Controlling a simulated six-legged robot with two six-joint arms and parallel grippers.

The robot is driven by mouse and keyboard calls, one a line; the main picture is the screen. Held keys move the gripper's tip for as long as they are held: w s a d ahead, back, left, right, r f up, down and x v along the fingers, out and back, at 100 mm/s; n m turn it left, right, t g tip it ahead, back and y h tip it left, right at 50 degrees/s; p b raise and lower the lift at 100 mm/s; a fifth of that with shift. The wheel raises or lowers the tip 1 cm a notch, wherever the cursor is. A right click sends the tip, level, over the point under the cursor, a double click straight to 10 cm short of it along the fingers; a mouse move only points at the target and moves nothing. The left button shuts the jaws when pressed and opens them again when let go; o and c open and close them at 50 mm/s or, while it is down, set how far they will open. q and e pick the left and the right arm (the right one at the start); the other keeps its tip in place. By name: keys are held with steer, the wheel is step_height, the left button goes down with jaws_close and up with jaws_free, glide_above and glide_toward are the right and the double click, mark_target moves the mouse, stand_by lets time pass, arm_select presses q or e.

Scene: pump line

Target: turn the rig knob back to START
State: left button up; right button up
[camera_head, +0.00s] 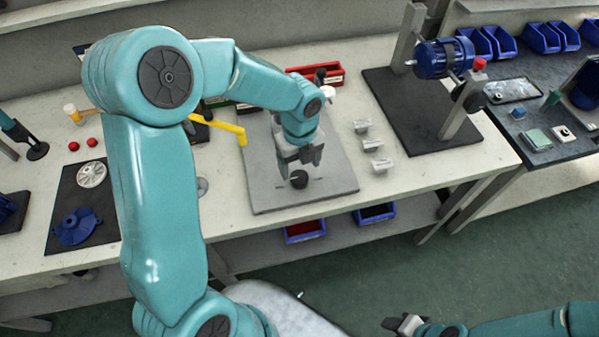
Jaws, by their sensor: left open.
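A round black knob (299,180) sits on a grey plate (335,183) on the workbench. Small dark marks lie on the plate on both sides of the knob; I cannot read them or tell which way the knob points. My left gripper (299,163) points down right above and behind the knob, with its jaws open. I cannot tell whether the fingers touch the knob. My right gripper (403,324) is low at the bottom edge, away from the bench, and its jaw state is unclear.
Several small metal blocks (371,145) stand right of the plate. A blue motor (444,57) is mounted on a stand over a dark base at the right. A yellow-handled tool (220,124) lies left of the plate. A red bin (318,76) stands behind.

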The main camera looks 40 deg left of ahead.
mark_target(300, 177)
arm_select(q)
step_height(300, 177, down, 4)
steer(key=shift+w+a+f, duration=0.1)
steer(key=shift+w+f, duration=0.05)
steer(key=shift+f, duration=0.4)
steer(key=c, duration=1)
steer(key=shift+c, duration=0.2)
